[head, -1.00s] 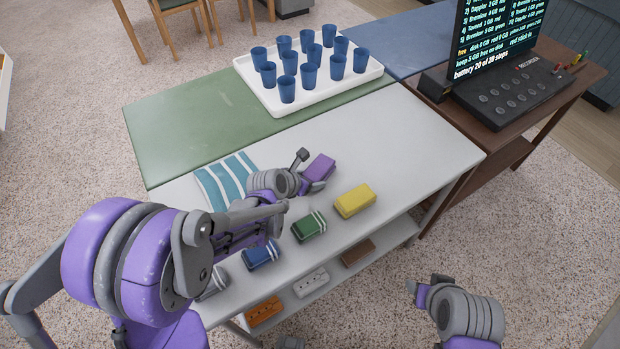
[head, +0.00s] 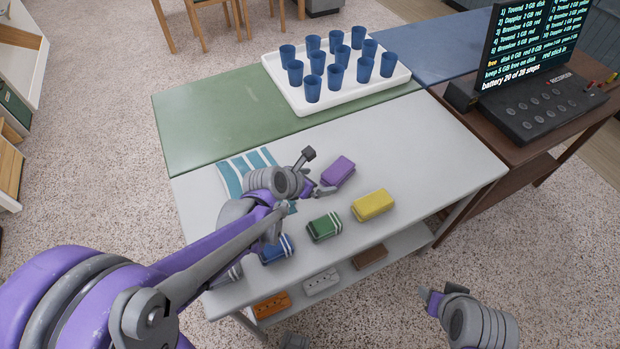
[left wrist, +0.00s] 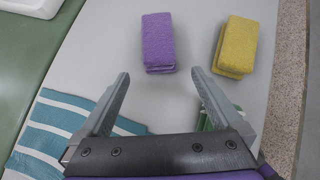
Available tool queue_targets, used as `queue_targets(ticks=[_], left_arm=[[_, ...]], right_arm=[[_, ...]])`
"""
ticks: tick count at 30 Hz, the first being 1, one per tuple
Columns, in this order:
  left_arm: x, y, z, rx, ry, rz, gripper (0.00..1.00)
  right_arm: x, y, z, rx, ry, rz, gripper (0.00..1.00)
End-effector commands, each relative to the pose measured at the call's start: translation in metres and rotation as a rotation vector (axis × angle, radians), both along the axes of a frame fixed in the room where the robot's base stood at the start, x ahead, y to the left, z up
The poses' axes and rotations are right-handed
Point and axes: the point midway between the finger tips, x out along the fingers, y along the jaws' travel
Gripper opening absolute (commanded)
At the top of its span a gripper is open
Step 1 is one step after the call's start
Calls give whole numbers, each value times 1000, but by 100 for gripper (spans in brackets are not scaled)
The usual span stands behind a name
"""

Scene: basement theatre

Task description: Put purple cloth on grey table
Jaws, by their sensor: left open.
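The purple cloth (head: 338,170) is a folded block lying flat on the grey table (head: 420,150), behind the yellow block. It also shows in the left wrist view (left wrist: 158,40), just beyond my fingertips. My left gripper (head: 317,172) is open and empty, to the left of the cloth, with a small gap between them. In the left wrist view (left wrist: 160,74) its two fingers stand wide apart with bare tabletop between them. My right gripper (head: 430,298) is off the table's front right, over the carpet; its finger opening is unclear.
Yellow (head: 374,204), green (head: 324,227) and blue (head: 277,248) folded cloths lie nearby. A striped teal cloth (head: 238,170) lies left, partly behind my arm. A white tray (head: 397,82) of blue cups stands behind. The grey table's right side is clear.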

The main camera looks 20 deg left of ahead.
Motion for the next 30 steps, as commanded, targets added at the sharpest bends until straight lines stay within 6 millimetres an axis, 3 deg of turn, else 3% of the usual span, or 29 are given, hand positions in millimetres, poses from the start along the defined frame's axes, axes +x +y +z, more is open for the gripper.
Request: queue_targets(ticks=[6, 14, 20, 30], left_arm=[[-21, 9, 23, -1, 0, 1, 100], [-35, 10, 31, 76, -16, -75, 100], [-69, 6, 35, 433, -83, -448, 100], [-139, 11, 36, 1121, -206, -1310, 100]], right_arm=[[2, 0, 7, 0, -4, 0, 53], [2, 0, 8, 0, -4, 0, 53], [2, 0, 8, 0, -4, 0, 53], [2, 0, 8, 0, -4, 0, 53]])
